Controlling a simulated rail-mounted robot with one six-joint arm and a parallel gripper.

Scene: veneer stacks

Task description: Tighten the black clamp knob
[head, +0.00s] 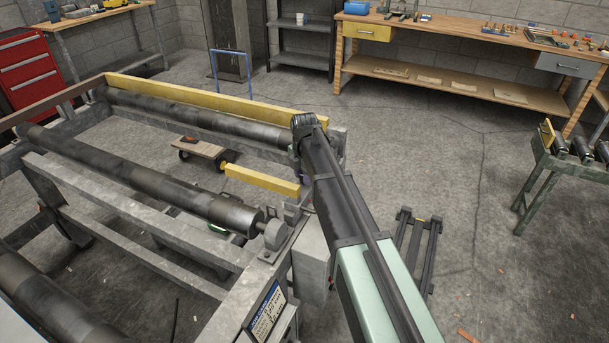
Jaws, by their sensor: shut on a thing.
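My arm reaches up from the lower right to the far right corner of the roller frame (180,245). My gripper (296,154) is at its far end, by the end of the back roller (200,118). It is mostly hidden behind my wrist, and its fingertips do not show clearly. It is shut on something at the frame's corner. The black clamp knob cannot be made out; that spot is covered by my wrist and gripper.
A yellow beam (215,97) runs along the frame's back. A shorter yellow bar (262,181) lies left of my arm. A wheeled dolly (203,147) stands beyond the front roller. A workbench (460,92) stands at the back; the floor between is mostly clear.

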